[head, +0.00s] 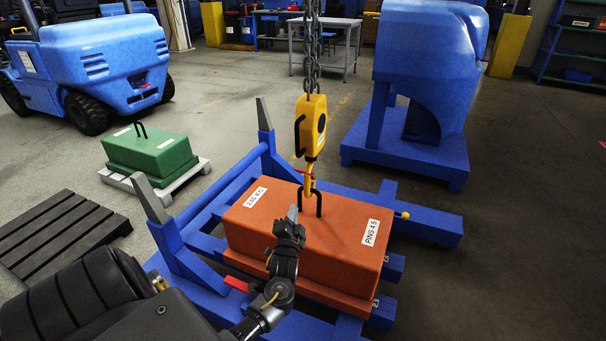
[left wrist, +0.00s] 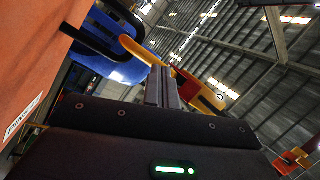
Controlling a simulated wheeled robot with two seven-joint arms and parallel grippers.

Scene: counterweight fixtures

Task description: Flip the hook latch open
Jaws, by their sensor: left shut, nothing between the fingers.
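The yellow hook block (head: 313,125) hangs on a chain above the orange counterweight (head: 330,240). Its hook (head: 308,182) reaches down to the black lifting handle (head: 319,203) on top of the counterweight; whether it passes through the handle is hard to tell. A small red piece (head: 304,175), seemingly the latch, shows at the hook. My left gripper (head: 293,211) is shut and empty, in front of the handle and just below the hook. In the left wrist view its fingers (left wrist: 159,82) point towards the hook (left wrist: 140,52), with the handle (left wrist: 98,38) to the left. My right gripper is out of view.
A blue frame (head: 205,215) with upright prongs surrounds the counterweight. A green weight (head: 150,150) sits on a pale pallet at left, near a dark pallet (head: 62,232). A blue forklift (head: 95,60) and a blue machine (head: 425,60) stand behind. Floor at right is clear.

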